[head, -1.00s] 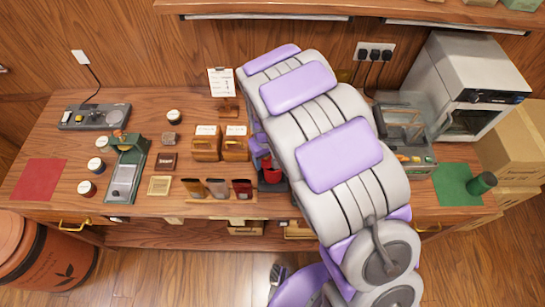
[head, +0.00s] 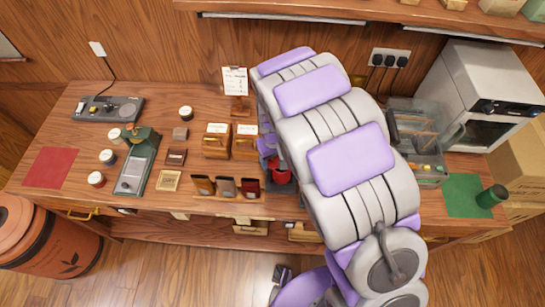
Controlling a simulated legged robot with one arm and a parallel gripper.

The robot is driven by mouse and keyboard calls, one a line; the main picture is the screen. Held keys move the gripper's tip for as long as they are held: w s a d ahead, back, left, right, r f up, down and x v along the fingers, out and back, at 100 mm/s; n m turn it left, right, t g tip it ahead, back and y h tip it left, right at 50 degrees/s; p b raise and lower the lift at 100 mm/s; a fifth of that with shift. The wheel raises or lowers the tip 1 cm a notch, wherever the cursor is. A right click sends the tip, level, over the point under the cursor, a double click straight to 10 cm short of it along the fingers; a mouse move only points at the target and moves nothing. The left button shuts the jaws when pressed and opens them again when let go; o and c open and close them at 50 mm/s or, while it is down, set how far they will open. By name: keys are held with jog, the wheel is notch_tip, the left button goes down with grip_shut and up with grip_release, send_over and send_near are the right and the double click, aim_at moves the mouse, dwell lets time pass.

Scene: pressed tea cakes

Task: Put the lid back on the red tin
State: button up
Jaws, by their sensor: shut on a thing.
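A red tin-like object (head: 281,174) stands near the front of the table, just left of my arm. My purple gripper (head: 268,147) is low over the table at the upper left of this red object and very close to it. I cannot tell whether they touch. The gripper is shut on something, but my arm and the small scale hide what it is. I cannot make out the lid clearly. My arm also covers the table just right of the red object.
Wooden boxes (head: 216,143) and a rack of pouches (head: 225,190) stand left of the gripper. A green press-like device (head: 137,165), small round tins (head: 96,179) and a red mat (head: 50,167) lie farther left. A clear-lidded machine (head: 416,145) and a green mat (head: 463,196) are right of my arm.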

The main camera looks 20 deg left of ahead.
jog(key=shift+d+r, duration=0.15)
jog(key=shift+d, duration=1)
jog(key=shift+a+f, duration=0.2)
jog(key=shift+a, duration=1.05)
jog(key=shift+s+d+r, duration=0.1)
jog(key=shift+d+r, duration=0.05)
jog(key=shift+d, duration=0.95)
jog(key=shift+d+r, duration=0.15)
jog(key=shift+d, duration=0.95)
jog(key=shift+d, duration=0.25)
jog(key=shift+a, duration=0.2)
jog(key=shift+a+f, duration=0.1)
jog(key=shift+a, duration=0.25)
jog(key=shift+a, duration=0.15)
